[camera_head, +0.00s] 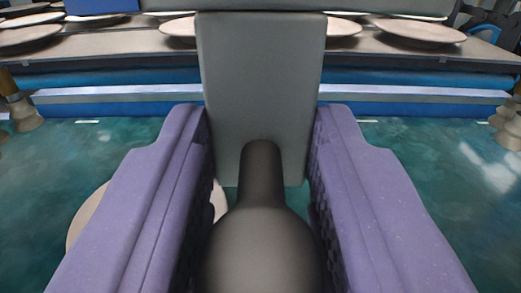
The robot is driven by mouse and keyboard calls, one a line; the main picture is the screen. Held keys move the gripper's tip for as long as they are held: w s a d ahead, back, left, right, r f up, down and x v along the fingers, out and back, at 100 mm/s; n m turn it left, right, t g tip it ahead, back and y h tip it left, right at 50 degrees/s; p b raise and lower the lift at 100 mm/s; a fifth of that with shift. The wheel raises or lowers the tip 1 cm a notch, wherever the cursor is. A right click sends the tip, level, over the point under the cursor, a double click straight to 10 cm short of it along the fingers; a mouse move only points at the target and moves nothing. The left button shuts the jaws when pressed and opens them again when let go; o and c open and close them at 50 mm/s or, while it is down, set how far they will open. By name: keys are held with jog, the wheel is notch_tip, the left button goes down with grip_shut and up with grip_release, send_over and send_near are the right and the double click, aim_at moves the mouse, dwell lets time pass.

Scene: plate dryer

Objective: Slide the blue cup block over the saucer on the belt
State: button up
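My gripper (262,140) has two purple fingers, spread wide apart and pointing forward. Between them is a dark rounded knob-like shape (262,245) with a narrow neck; gaps show on both sides of the neck. An upright grey panel (262,75) stands behind the neck, and I cannot tell if the fingers touch it. A blue piece (102,5), perhaps the blue cup block, is cut off by the top edge at the left. Pale saucers lie on the grey belt (110,43) at the back, including one at the right (420,32) and one at the left (28,36).
The belt has a blue and silver front edge (420,98). A pale disc (82,215) lies low at the left, partly hidden by the left finger. Metal feet (22,112) stand at both sides on the shiny green floor (80,150). A light grey bar (395,6) crosses the top.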

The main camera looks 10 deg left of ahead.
grip_shut()
jog(key=s+a+b, duration=0.1)
jog(key=s+a, duration=0.1)
jog(key=a, duration=0.7)
jog(key=shift+s+a, duration=0.15)
jog(key=shift+a, duration=0.25)
jog(key=o, duration=0.6)
grip_release()
jog(key=shift+s, duration=0.1)
jog(key=p+v, duration=0.2)
jog(key=v, duration=0.5)
jog(key=shift+s+d, duration=0.15)
jog(key=shift+s, duration=0.15)
